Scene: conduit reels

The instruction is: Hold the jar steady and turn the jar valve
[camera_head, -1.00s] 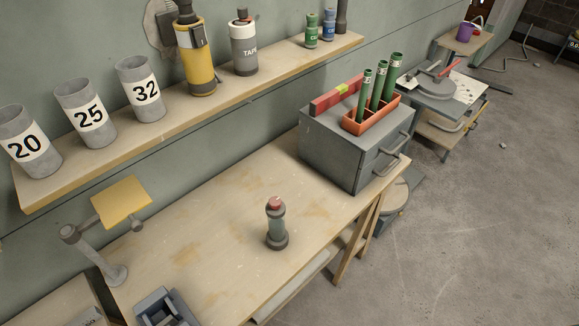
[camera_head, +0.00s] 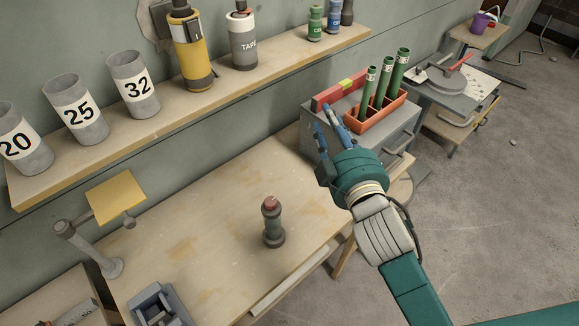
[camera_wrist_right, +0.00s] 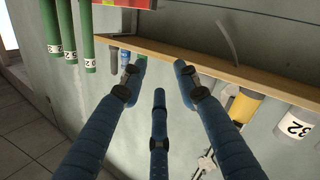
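The jar (camera_head: 272,226) is a grey-green cylinder standing upright on the wooden workbench (camera_head: 190,215). The jar valve (camera_head: 270,202) is the reddish cap on its top. My right gripper (camera_head: 328,116) is above the bench, to the right of and higher than the jar in the head view, in front of the grey cabinet. Its blue fingers are spread and empty; they also show apart in the right wrist view (camera_wrist_right: 158,75). Nothing touches the jar. My left gripper is in neither view.
A grey cabinet (camera_head: 385,150) on the bench holds an orange tray (camera_head: 378,125) with green tubes and a red level. A shelf (camera_head: 170,122) above carries numbered cups and canisters. A lamp-like stand (camera_head: 95,250) is at left. The bench around the jar is clear.

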